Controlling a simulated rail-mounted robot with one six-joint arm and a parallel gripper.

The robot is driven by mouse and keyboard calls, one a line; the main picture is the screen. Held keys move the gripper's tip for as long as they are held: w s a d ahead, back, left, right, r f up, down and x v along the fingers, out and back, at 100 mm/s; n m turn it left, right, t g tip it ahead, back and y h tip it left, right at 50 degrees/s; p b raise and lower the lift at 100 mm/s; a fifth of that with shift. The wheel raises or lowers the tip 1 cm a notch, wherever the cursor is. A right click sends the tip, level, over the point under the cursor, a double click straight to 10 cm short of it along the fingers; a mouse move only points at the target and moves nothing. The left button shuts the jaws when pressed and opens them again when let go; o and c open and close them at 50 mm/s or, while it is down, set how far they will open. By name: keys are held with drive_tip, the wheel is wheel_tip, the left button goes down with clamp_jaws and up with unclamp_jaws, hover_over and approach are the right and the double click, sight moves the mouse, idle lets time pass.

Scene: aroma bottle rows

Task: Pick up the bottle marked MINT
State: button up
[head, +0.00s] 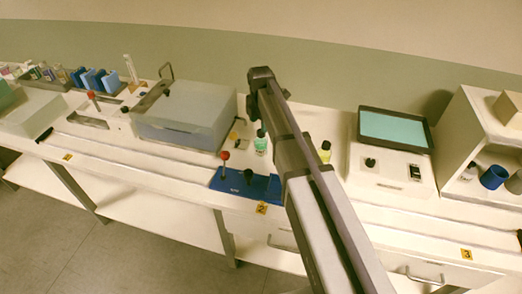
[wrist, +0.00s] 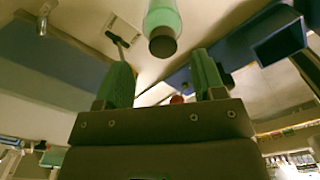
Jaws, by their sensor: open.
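In the wrist view, the two green fingers of my gripper (wrist: 163,80) stand apart with nothing between them. A bottle with pale green contents and a dark cap (wrist: 162,20) shows past the fingertips, apart from them, its cap towards my gripper. No marking on it is readable. In the head view, a small green bottle with a dark cap (head: 260,141) stands left of my arm, and a yellow-green one (head: 325,151) stands right of it. I cannot read MINT on either. My gripper cannot be made out in the head view; my arm covers part of the bench.
A blue mat (head: 226,184) lies at the bench front, near a red-knobbed stick (head: 224,157). A grey translucent box (head: 185,115) stands left. A white device with a teal-topped tray (head: 395,129) and a shelf with a blue cup (head: 493,177) stand right.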

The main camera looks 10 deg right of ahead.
sight(261, 133)
wheel_tip(261, 133, down, 5)
drive_tip(key=b, duration=0.5)
drive_tip(key=shift+s+f, duration=0.15)
drive_tip(key=shift+f, duration=0.05)
drive_tip(key=shift+r, duration=0.2)
drive_tip(key=shift+c, duration=0.4)
clamp_jaws()
